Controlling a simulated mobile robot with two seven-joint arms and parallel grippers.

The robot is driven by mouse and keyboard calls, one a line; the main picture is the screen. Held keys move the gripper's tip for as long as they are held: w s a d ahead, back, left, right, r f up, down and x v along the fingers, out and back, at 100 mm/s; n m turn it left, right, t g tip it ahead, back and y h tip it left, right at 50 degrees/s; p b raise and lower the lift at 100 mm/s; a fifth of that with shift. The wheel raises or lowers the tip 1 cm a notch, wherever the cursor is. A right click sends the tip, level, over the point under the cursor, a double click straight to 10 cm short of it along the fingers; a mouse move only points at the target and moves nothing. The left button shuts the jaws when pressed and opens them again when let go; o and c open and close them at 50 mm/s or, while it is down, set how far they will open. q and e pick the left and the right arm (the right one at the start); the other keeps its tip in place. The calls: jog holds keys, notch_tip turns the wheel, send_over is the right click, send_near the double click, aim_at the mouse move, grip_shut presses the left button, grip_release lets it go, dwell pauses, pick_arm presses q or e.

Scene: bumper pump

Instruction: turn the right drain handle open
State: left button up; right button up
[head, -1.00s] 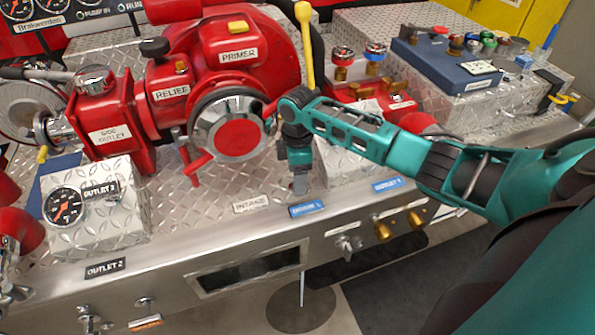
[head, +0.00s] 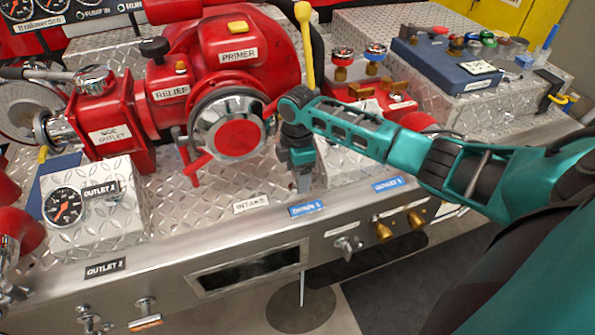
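My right gripper (head: 303,182) hangs down at the front edge of the metal deck, just above a blue label (head: 307,208). Its fingertips are small and partly merged with the deck, so I cannot tell whether they are open or shut. On the front panel below and to the right are a silver valve handle (head: 346,245) and two brass fittings (head: 383,232) (head: 415,219). The small white labels above them are not readable, so I cannot tell which is the right drain handle. The gripper is apart from all of them. My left gripper is not in view.
A red pump (head: 235,62) with a round silver-and-red cap (head: 237,140) stands left of my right arm. A yellow-topped lever (head: 305,45) rises behind the wrist. A gauge box (head: 95,205) is at left.

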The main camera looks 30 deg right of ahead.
jog(key=o, duration=0.4)
notch_tip(320, 180, up, 8)
jog(key=shift+f, duration=0.2)
dwell(0.6)
